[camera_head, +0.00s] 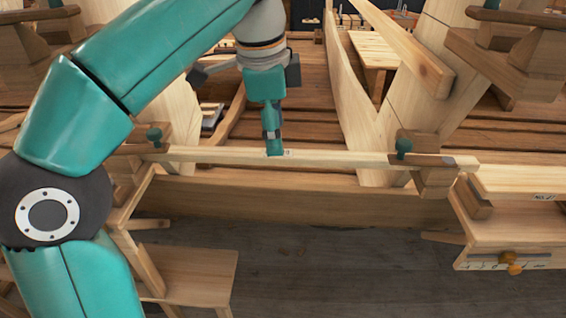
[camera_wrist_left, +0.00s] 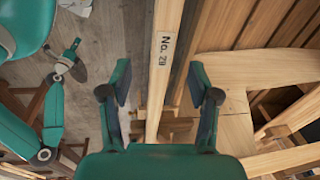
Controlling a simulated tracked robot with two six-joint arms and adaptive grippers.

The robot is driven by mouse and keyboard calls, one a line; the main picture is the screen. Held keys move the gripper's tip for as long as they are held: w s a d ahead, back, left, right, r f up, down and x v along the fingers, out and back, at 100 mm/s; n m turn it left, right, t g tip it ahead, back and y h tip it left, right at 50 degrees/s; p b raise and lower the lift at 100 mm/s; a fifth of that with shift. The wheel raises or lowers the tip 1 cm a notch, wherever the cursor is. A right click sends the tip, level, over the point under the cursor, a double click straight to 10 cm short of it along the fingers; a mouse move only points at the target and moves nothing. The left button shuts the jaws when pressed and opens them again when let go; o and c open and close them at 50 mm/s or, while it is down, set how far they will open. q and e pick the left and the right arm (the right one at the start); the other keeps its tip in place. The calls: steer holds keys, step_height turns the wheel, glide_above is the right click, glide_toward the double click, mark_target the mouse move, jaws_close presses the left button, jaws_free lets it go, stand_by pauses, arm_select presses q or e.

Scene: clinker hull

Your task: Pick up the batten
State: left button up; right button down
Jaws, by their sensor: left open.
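The batten (camera_head: 330,157) is a long, pale wooden strip lying across the middle of the head view, on wooden supports near both ends. In the left wrist view the batten (camera_wrist_left: 165,70) runs up the picture and bears a "No. 29" label. My left gripper (camera_head: 274,151) points down at the batten near its label. In the left wrist view that gripper (camera_wrist_left: 160,88) is open, with one finger on each side of the batten and gaps between. Part of what looks like my right gripper (camera_wrist_left: 62,90) shows at the left of the wrist view; its jaw state is unclear.
A drawer bench (camera_head: 510,235) stands at the right and a low wooden stool (camera_head: 190,272) at lower left. The hull's planks and frames lie behind. Grey floor (camera_head: 340,270) is clear in front.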

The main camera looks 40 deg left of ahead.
mark_target(278, 157)
arm_select(q)
steer(key=f, duration=0.2)
steer(key=w+f+b, duration=0.1)
steer(key=f, duration=0.2)
steer(key=shift+w+a, duration=0.1)
steer(key=shift+a, duration=0.1)
jaws_close()
